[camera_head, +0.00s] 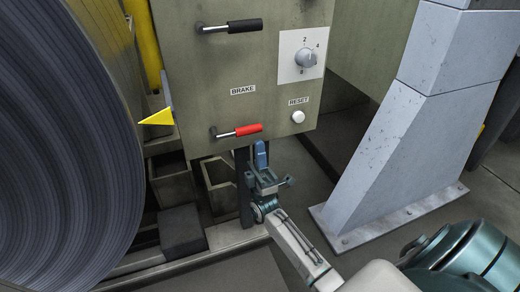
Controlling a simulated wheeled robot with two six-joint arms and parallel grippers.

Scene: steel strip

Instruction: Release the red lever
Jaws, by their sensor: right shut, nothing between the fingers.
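The red lever (247,129) is on the lower front of a grey-green control panel (262,60), under the BRAKE label (243,90). It points right from a metal stem on its pivot at the left. My right gripper (260,147) is just below the red lever, with its blue fingertips shut and nothing held. The fingertips look close to the lever's underside, but I cannot tell whether they touch it. My left gripper is not in view.
A black lever (245,26) is higher on the panel. A rotary knob (305,57) and a white RESET button (298,117) are on the right. A large steel coil (60,150) and yellow pointer (158,117) are left; a grey bolted column (400,150) is right.

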